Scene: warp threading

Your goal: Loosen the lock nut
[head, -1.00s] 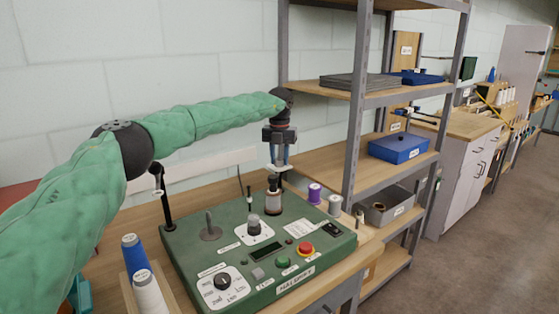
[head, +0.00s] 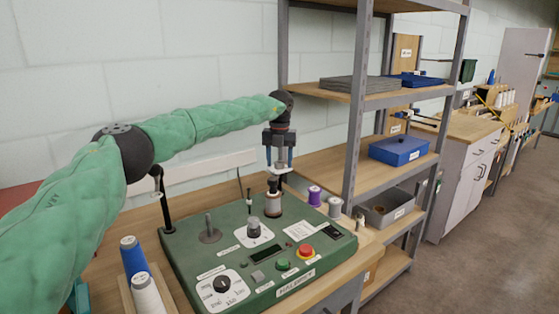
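A green bobbin winder (head: 190,262) with knobs and buttons stands on the wooden bench. At its back right a short spindle carries a pale spool-like part (head: 273,206) with a dark piece (head: 273,184) on top, which may be the lock nut; it is too small to be sure. My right gripper is not in view.
Purple (head: 315,195) and grey (head: 335,206) spools stand right of the spindle. Blue (head: 133,256) and white (head: 147,293) cones stand at the front left. A thin black post (head: 166,205) rises at the back left. A metal shelf upright (head: 354,120) is close on the right.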

